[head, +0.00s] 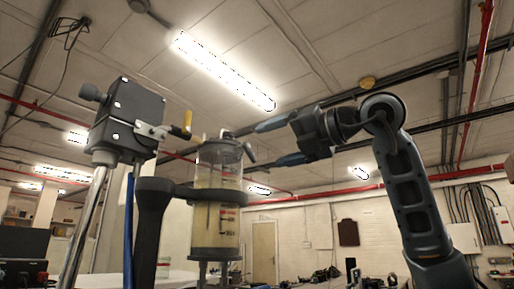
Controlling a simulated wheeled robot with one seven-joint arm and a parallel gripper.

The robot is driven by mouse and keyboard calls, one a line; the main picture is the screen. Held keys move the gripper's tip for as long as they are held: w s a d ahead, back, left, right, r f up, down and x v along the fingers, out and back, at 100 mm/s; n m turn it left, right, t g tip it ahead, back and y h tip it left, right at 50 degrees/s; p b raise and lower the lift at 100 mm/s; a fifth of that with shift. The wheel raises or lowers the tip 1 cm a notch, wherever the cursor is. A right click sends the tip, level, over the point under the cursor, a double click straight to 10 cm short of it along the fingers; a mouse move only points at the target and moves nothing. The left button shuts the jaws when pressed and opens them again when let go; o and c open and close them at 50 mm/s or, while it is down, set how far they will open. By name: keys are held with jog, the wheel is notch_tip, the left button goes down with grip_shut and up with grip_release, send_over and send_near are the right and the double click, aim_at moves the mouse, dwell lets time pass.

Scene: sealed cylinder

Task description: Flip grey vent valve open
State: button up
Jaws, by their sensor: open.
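The sealed cylinder (218,215) is a clear upright vessel with pale liquid in it, held by dark ring clamps. A small grey lever, which looks like the grey vent valve (249,152), sticks up at a tilt at the right of the cylinder's lid. My gripper (240,150) comes in from the right with its two blue-and-dark fingers apart. The upper finger reaches above the lid and the lower one points below the lever. The lever appears between the fingertips in the picture; I cannot tell whether they touch it.
A grey box with a knob (128,120) stands on metal posts left of the cylinder. A dark upright bracket (150,225) stands close by the cylinder's left side.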

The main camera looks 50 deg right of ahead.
aim_at(252, 152)
jog(key=w+p, duration=0.1)
jog(key=w, duration=0.5)
jog(key=shift+a+p, duration=0.1)
jog(key=shift+p, duration=0.25)
jog(key=c, duration=1.1)
